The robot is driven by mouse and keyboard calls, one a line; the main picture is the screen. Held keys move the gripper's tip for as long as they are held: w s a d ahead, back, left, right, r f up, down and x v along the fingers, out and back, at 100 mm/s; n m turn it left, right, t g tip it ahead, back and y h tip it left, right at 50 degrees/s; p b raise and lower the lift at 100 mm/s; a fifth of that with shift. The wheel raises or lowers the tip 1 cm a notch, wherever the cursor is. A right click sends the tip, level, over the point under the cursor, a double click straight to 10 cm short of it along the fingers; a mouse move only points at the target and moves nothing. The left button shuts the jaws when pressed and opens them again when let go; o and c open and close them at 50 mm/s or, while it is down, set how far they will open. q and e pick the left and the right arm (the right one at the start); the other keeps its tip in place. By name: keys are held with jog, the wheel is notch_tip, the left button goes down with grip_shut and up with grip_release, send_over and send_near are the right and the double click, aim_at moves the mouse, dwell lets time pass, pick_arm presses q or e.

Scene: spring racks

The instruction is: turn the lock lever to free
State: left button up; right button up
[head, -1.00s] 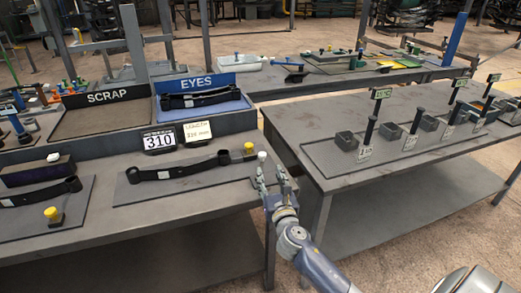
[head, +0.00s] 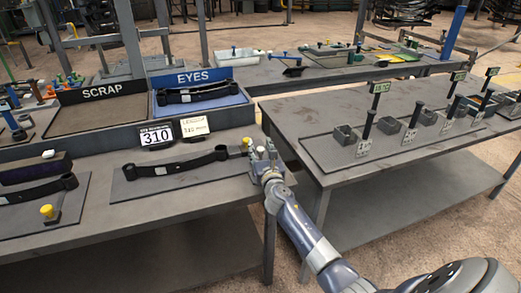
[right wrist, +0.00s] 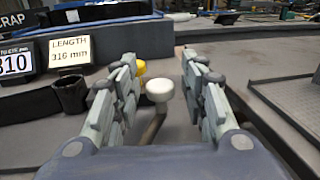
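The lock lever's white round knob (right wrist: 160,90) stands on a thin stem between my right fingers in the right wrist view. It also shows small in the head view (head: 260,149), at the right end of the near bench. My right gripper (right wrist: 158,88) is open, with one finger on each side of the knob; I see no clear contact. In the head view my right gripper (head: 264,155) is at the bench's right corner. A black leaf spring (head: 180,165) lies on a plate, with a yellow knob (head: 247,143) at its right end. My left gripper is out of view.
A "310" sign (head: 156,137) and a "LENGTH 316 mm" card (right wrist: 84,48) stand behind the spring. The SCRAP tray (head: 95,112) and blue EYES tray (head: 200,103) are farther back. A second bench (head: 350,178) with several black posts is at the right, across a narrow gap.

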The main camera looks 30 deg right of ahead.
jog(key=shift+w, duration=0.1)
jog(key=c, duration=0.9)
grip_shut()
jog(key=shift+f, duration=0.15)
